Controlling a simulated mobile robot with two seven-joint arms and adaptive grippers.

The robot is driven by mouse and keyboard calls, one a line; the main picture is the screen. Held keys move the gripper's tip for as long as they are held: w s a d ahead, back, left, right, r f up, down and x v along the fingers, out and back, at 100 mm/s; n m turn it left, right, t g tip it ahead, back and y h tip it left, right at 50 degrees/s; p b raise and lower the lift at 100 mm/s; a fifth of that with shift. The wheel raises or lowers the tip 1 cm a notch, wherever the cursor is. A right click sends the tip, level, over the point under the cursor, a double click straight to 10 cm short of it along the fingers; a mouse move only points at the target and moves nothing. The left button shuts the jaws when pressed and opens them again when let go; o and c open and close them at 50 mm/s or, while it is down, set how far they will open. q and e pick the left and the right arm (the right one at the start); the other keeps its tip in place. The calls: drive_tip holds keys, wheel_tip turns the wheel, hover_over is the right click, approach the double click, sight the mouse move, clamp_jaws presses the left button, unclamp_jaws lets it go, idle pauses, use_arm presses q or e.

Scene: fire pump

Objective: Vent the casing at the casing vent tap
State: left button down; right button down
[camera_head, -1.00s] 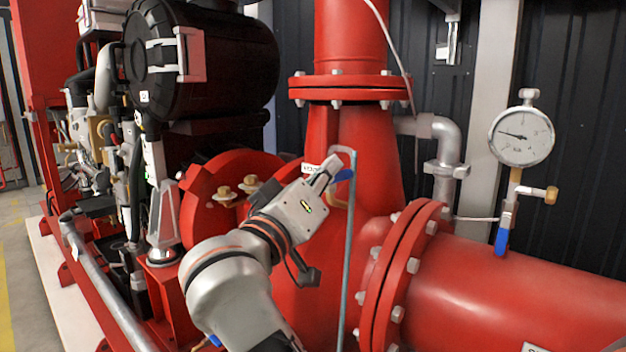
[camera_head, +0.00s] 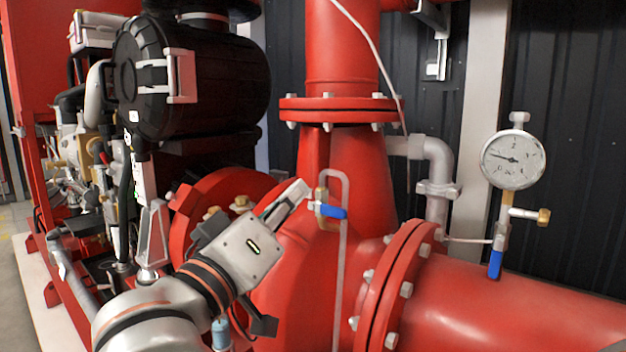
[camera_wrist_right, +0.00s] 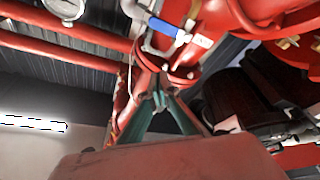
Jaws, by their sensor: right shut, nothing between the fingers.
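The casing vent tap (camera_head: 321,196) sits on the red pump casing (camera_head: 300,265), with a brass body and a blue lever (camera_head: 332,211) pointing right. A thin grey vent pipe (camera_head: 343,265) arches over from it and runs down. My right gripper (camera_head: 303,189) is shut and empty, its fingertips just left of the tap and apart from the lever. In the right wrist view the shut fingertips (camera_wrist_right: 160,98) show below the blue lever (camera_wrist_right: 165,27), with a gap between. My left gripper is not in view.
A pressure gauge (camera_head: 513,159) with its own blue-levered valve (camera_head: 496,264) stands on the red pipe (camera_head: 500,310) at right. A bolted flange (camera_head: 392,285) lies between. The black engine filter housing (camera_head: 190,85) is at upper left.

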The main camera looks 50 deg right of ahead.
drive_tip(key=shift+w+v, duration=0.2)
drive_tip(key=shift+v, duration=1.4)
